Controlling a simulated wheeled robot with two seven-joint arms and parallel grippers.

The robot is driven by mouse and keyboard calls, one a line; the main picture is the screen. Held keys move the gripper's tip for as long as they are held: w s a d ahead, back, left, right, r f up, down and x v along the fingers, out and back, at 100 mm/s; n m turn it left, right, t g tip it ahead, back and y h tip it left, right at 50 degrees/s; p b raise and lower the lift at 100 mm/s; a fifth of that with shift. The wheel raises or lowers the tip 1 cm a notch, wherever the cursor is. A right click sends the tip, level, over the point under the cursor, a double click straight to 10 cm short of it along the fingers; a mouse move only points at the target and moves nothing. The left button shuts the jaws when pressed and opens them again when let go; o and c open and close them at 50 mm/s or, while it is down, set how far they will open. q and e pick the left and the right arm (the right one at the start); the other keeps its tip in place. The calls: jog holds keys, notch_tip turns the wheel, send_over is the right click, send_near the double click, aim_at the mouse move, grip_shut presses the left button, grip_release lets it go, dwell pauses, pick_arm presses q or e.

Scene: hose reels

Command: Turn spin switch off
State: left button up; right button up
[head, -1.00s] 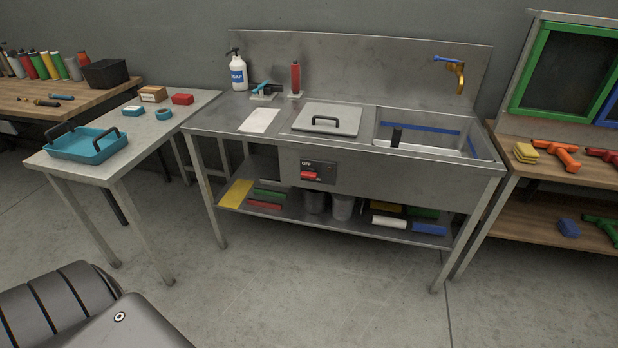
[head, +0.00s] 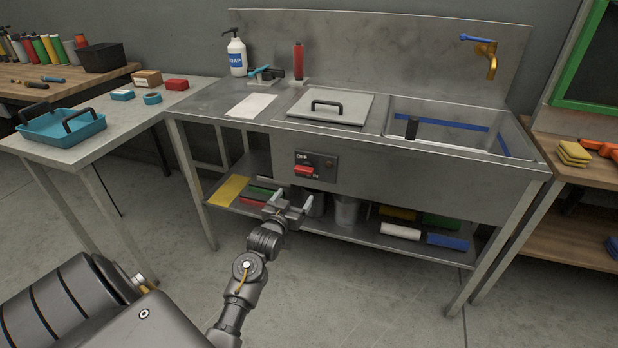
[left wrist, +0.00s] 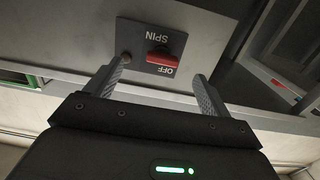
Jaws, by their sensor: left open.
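The spin switch is a red lever (head: 304,169) on a dark panel (head: 330,176) on the front of the steel sink bench. In the head view OFF is printed above the lever, which sits low on the panel by a small lower label. My left gripper (head: 293,201) is open and empty, in front of and below the panel. Its fingers (left wrist: 159,74) point toward the panel, apart from the lever. My right gripper is not in view.
The steel bench (head: 232,129) has a lidded basin (head: 327,108) and an open sink (head: 455,138). Its lower shelf (head: 365,233) holds buckets and coloured blocks behind my gripper. A side table (head: 67,151) with a blue tray stands left. The floor before the bench is clear.

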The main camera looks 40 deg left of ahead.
aim_at(303, 172)
pick_arm(q)
jog(key=w+a, duration=0.1)
jog(key=w, duration=0.2)
jog(key=w+a+r, duration=0.1)
jog(key=w, duration=0.1)
jog(key=w+a+r+b, duration=0.1)
jog(key=w+a, duration=0.1)
jog(key=w, duration=0.1)
jog(key=shift+w, duration=0.3)
jog(key=shift+x, duration=0.75)
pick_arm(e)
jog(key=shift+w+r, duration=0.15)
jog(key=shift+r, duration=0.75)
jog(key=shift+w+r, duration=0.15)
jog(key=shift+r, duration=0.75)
pick_arm(q)
jog(key=c, duration=1)
